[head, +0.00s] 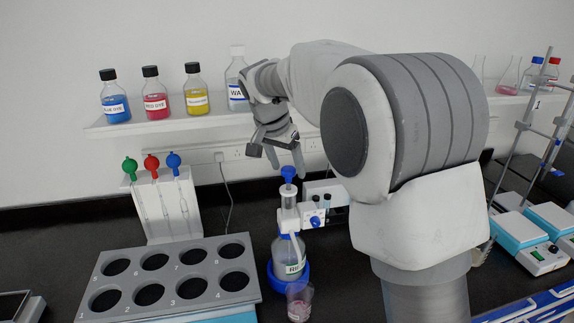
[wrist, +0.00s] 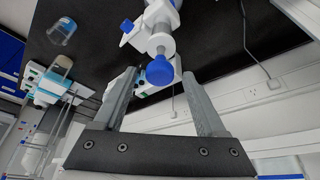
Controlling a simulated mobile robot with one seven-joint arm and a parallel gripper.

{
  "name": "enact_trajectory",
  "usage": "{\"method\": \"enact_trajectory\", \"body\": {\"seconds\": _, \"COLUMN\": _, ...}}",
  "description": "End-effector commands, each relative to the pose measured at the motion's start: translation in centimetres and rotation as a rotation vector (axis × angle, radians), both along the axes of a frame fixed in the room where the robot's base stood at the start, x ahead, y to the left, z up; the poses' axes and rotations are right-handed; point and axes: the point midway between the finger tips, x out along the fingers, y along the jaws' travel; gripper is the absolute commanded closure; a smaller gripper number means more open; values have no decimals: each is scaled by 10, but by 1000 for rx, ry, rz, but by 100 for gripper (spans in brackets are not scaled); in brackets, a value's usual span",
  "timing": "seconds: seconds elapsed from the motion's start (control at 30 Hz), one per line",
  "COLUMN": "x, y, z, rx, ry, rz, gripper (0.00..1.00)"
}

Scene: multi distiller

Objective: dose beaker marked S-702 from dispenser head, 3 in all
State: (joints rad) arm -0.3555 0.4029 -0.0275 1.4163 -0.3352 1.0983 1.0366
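The dispenser is a clear bottle (head: 287,252) in a blue base ring, with a white dispenser head (head: 289,215) and a blue knob (head: 288,172) on top. A small beaker (head: 299,303) with a little pinkish content stands in front of the bottle; its marking is not readable. My gripper (head: 278,157) is open and empty just above the blue knob, fingers pointing down.
A grey rack (head: 172,277) with several empty numbered holes stands at the left front. Behind it is a white stand (head: 165,208) with coloured-bulb pipettes. Bottles, such as the red dye (head: 156,101), line the shelf. Blue-and-white devices (head: 530,240) stand at the right.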

Motion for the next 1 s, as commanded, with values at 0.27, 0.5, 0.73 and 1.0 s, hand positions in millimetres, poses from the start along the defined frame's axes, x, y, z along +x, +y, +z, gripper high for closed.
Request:
{"method": "enact_trajectory", "body": {"seconds": 0.27, "x": 0, "y": 0, "z": 0, "rx": -1, "ry": 1, "rz": 0, "gripper": 26}}
{"method": "enact_trajectory", "body": {"seconds": 0.5, "x": -8, "y": 6, "z": 26, "rx": 1, "ry": -3, "rz": 1, "gripper": 26}}
{"method": "enact_trajectory", "body": {"seconds": 0.73, "x": -26, "y": 18, "z": 78, "rx": 1, "ry": -5, "rz": 2, "gripper": 26}}
{"method": "enact_trajectory", "body": {"seconds": 1.0, "x": -46, "y": 31, "z": 134, "rx": 1, "ry": -2, "rz": 1, "gripper": 26}}
